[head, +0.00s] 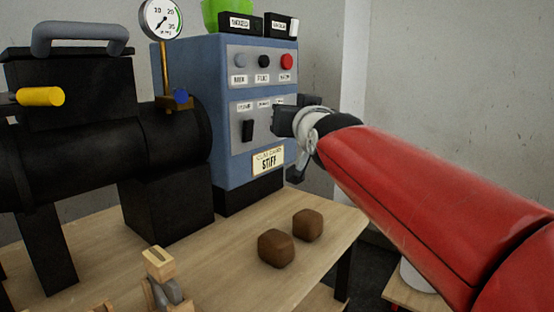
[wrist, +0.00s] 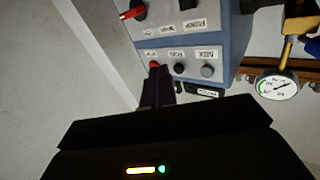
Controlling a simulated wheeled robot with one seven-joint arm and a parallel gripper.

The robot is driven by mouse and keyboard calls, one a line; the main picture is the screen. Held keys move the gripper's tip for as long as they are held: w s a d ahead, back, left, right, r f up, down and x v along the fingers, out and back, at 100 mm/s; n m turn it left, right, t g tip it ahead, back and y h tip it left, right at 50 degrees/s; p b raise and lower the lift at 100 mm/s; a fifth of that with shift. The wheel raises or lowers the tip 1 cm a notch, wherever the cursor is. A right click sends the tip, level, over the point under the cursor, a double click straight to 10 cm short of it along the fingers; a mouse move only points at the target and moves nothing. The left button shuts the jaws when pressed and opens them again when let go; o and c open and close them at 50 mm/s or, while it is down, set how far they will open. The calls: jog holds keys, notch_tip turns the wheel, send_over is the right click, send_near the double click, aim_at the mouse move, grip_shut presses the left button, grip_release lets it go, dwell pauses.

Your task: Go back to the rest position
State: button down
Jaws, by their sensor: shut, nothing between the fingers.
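My gripper (head: 284,122) is at the end of my red arm, which reaches in from the right in the head view. Its dark fingers are in front of the right side of the blue control box (head: 185,105), below the red button (head: 287,61). In the wrist view the shut fingers (wrist: 158,88) stand upright and empty, their tips overlapping the picture just below the red button (wrist: 154,65). I cannot tell whether they touch the panel.
A black machine (head: 75,140) with a yellow handle (head: 40,96) stands left of the box. A gauge (head: 161,18) rises between them. Two brown lumps (head: 276,248) (head: 308,225) lie on the wooden table (head: 225,270). A wooden-handled tool (head: 160,265) is at the front.

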jog(key=s+d+f+g+h+p, duration=0.1)
jog(key=s+d+f+g, duration=0.3)
jog(key=s+f, duration=0.4)
jog(key=s+d+f+m+g+h+p, duration=0.1)
jog(key=s+d+f+g+h+p, duration=0.1)
jog(key=s+f, duration=0.7)
jog(key=s+d+f+g+h+p, duration=0.1)
jog(key=s+d+f+g+p, duration=0.2)
jog(key=s+d+f+g, duration=0.3)
jog(key=s+d+f, duration=0.1)
jog(key=s+f, duration=0.1)
jog(key=s, duration=0.3)
jog(key=shift+s+f, duration=0.25)
